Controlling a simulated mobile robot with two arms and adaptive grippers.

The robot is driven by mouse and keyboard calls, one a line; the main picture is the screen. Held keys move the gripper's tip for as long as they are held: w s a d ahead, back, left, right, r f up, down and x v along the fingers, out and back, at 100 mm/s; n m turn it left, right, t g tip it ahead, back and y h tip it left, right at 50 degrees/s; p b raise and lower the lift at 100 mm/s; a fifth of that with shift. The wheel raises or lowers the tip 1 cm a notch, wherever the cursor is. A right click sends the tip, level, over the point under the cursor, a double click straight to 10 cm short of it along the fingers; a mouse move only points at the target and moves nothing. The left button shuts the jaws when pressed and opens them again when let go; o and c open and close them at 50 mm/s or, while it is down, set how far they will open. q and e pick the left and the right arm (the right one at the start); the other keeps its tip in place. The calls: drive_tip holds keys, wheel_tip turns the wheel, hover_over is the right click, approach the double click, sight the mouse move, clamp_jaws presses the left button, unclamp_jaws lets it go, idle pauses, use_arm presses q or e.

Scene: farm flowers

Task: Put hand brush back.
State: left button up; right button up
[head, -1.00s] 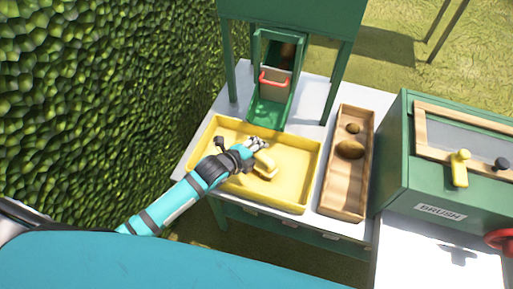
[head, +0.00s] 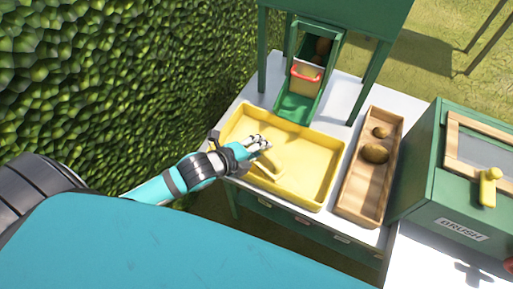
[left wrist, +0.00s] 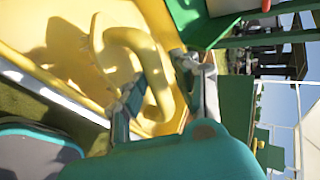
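The yellow hand brush (head: 269,163) is over the left part of the yellow tray (head: 310,170). My left gripper (head: 258,145) has its fingers on both sides of the brush's curved handle, and the rest of the brush hangs below. In the left wrist view the handle (left wrist: 150,62) passes between the two fingertips (left wrist: 158,85), with a shadow on the tray floor beside it. The brush looks a little above the tray floor. A green box labelled BRUSH (head: 462,230) stands at the right. My right gripper is not in view.
A wooden tray (head: 350,205) with two brown lumps lies right of the yellow tray. A green chute (head: 293,106) with a red-handled bin (head: 305,78) stands behind, between green posts. A hedge (head: 120,80) borders the left.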

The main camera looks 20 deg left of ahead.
use_arm(q)
drive_tip(key=shift+s+a+r, duration=0.15)
drive_tip(key=shift+s+r, duration=0.1)
drive_tip(key=shift+s, duration=0.05)
drive_tip(key=o, duration=1.5)
drive_tip(key=shift+v, duration=3.75)
